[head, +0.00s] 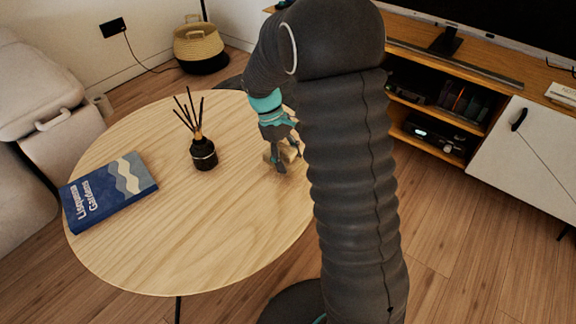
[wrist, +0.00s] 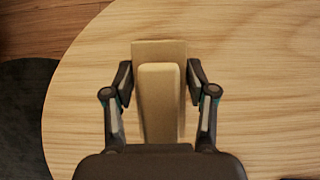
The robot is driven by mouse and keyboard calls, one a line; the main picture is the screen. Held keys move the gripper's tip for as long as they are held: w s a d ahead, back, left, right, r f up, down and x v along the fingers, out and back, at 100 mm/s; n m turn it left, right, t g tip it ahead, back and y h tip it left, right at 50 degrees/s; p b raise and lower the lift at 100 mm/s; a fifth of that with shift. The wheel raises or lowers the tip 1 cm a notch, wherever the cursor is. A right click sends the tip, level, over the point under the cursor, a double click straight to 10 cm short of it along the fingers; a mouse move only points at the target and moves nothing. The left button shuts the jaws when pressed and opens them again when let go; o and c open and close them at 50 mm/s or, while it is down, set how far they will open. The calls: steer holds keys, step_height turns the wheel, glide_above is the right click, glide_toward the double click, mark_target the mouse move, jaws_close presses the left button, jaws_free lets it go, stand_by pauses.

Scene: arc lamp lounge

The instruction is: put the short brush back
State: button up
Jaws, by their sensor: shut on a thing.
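My gripper (head: 281,157) is at the right part of the round table, partly behind my arm in the head view. It is shut on a tan block-like thing (head: 290,153). In the wrist view the fingers of my gripper (wrist: 160,82) stand on either side of this tan thing (wrist: 159,100), which has a narrower raised part on a wider flat part. No bristles show, so I cannot tell for sure that it is the short brush. I cannot tell whether it touches the tabletop or hangs just above it.
The round wooden table (head: 200,245) bears a black reed diffuser (head: 203,154) in the middle and a blue book (head: 108,190) at the left. The front of the tabletop is clear. A low media cabinet (head: 530,150) stands at the right, a basket (head: 199,48) at the back.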

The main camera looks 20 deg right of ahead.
mark_target(288, 166)
steer(key=shift+f, duration=1.6)
steer(key=shift+f, duration=0.15)
steer(key=o, duration=1.1)
